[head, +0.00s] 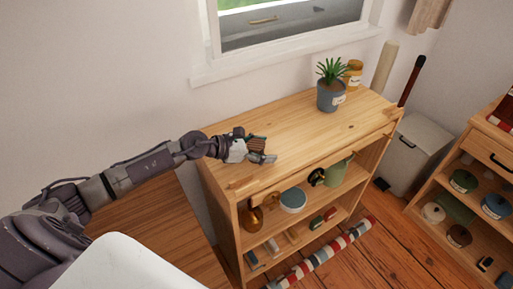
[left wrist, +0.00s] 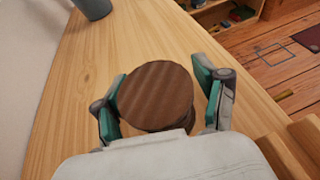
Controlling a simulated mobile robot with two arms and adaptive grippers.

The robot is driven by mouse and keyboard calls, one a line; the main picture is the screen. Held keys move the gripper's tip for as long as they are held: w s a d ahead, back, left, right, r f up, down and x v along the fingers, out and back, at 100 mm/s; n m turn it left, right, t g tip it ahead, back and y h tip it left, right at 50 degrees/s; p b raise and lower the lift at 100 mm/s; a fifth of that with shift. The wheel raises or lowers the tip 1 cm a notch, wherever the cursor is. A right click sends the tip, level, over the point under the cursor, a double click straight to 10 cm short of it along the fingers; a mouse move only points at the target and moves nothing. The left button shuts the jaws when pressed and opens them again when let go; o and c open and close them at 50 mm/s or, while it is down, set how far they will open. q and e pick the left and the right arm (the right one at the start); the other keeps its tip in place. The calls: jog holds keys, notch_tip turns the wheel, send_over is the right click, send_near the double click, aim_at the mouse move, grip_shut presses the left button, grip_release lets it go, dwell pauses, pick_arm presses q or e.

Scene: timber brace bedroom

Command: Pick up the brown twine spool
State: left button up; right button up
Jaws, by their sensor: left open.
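The brown twine spool (head: 259,142) stands on the top of the wooden shelf unit, toward its left end. In the left wrist view, the spool (left wrist: 156,96) shows its round, ridged brown top between the two fingers. My left gripper (head: 254,146) is open around the spool, one finger on each side. In the left wrist view, the left gripper (left wrist: 163,100) shows teal finger pads; a small gap shows at the right finger, and I cannot tell whether the left one touches. My right gripper is not in view.
The wooden shelf top (head: 300,133) is mostly clear. A potted plant (head: 331,96) and an amber jar (head: 353,73) stand at its far end. Lower shelves hold a bowl (head: 293,200) and other items. A window sill (head: 285,57) is on the wall behind.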

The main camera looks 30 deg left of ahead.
pick_arm(q)
jog(key=shift+s, duration=0.1)
jog(key=shift+c, duration=0.2)
jog(key=c, duration=1.1)
